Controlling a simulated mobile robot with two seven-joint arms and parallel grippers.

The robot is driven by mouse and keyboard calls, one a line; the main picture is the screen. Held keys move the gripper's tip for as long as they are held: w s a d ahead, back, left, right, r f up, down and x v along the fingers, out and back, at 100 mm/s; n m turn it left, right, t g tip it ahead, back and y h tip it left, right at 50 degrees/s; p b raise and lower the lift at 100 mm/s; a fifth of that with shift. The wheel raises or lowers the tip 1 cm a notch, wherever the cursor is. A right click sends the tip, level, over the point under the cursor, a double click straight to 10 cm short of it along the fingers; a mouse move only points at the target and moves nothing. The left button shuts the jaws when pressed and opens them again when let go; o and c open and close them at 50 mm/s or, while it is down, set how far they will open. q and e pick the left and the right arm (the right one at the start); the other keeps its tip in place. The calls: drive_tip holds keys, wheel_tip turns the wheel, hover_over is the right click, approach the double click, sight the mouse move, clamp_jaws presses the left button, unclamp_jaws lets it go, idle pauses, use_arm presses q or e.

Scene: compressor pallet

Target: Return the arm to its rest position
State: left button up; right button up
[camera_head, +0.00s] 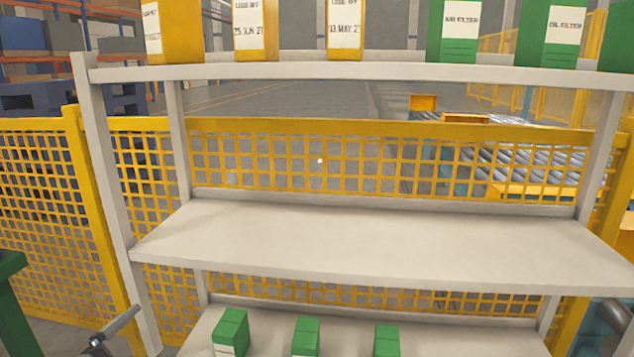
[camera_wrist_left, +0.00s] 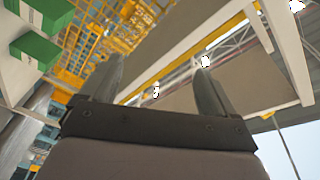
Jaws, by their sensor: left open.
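My left gripper (camera_head: 110,335) is low at the left edge of the shelf rack, by its front left post. In the left wrist view the two fingers of the left gripper (camera_wrist_left: 158,85) stand wide apart with nothing between them. The gripper is open and empty. Most of the left arm is outside the head view. My right gripper is not in view.
The rack's middle shelf (camera_head: 360,245) is bare. Green boxes (camera_head: 306,337) stand on the lower shelf, right of the left gripper. Yellow and green labelled boxes (camera_head: 345,28) stand on the top shelf (camera_head: 360,74). A yellow mesh fence (camera_head: 45,205) runs behind.

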use_arm(q)
drive_tip(key=s+d+f+n+g+y, duration=0.1)
drive_tip(key=s+d+f+n+g, duration=0.3)
drive_tip(key=s+d+f+n, duration=0.45)
drive_tip(key=s+d+f+n+g+y, duration=0.25)
drive_tip(key=s+d+f+n, duration=0.25)
drive_tip(key=s+f, duration=0.6)
wheel_tip(320, 180, up, 14)
drive_tip(key=a+p, duration=0.2)
drive_tip(key=p, duration=1.4)
drive_tip(key=shift+s+f+m+g, duration=0.2)
drive_tip(key=shift+m+g, duration=0.15)
drive_tip(key=shift+m, duration=0.1)
drive_tip(key=shift+a, duration=0.1)
